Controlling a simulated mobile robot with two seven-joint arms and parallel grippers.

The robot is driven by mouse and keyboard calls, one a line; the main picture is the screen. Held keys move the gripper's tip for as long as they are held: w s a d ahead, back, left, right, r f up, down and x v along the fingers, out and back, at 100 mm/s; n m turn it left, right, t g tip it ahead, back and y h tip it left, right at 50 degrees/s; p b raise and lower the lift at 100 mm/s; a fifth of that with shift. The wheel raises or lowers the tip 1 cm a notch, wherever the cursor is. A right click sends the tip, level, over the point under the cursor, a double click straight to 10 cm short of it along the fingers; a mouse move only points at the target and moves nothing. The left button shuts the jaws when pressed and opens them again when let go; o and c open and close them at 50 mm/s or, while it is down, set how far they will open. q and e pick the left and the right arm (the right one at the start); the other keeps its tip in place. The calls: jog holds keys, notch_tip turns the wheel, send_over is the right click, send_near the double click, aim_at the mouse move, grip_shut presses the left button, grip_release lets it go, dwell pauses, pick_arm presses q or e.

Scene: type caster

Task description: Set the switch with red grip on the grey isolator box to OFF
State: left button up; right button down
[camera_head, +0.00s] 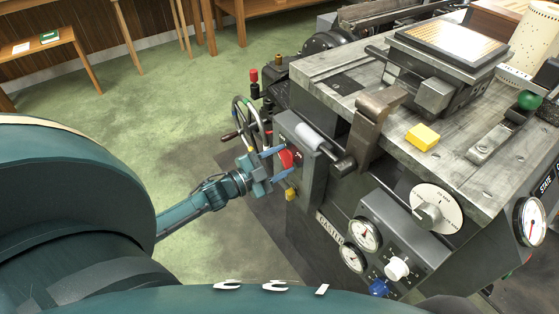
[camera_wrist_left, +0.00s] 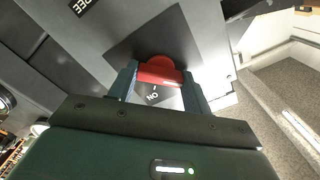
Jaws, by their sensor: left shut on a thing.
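The red grip (camera_head: 288,158) of the switch is on the left face of the machine. In the left wrist view the red grip (camera_wrist_left: 158,72) lies between the two finger pads of my left gripper, which is shut on it. An ON label (camera_wrist_left: 152,97), upside down in this view, shows between the fingers. The grey isolator box (camera_wrist_left: 95,38) surrounds the switch, with a darker plate behind the grip. In the head view my left gripper (camera_head: 277,161) reaches the switch from the left. No OFF label can be made out. My right gripper is not in view.
A handwheel (camera_head: 244,118) stands just behind my left gripper. A yellow block (camera_head: 422,137) lies on the machine's worn top. Dials, a white knob (camera_head: 397,268) and a blue knob (camera_head: 380,287) are on the front. The green floor left of the machine is clear.

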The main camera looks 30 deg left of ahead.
pick_arm(q)
jog(key=o, duration=1)
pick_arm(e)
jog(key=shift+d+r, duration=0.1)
pick_arm(q)
jog(key=p+v, duration=0.1)
jog(key=v, duration=1.2)
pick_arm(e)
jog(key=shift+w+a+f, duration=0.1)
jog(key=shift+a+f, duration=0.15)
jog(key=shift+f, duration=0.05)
pick_arm(q)
jog(key=shift+d, duration=0.1)
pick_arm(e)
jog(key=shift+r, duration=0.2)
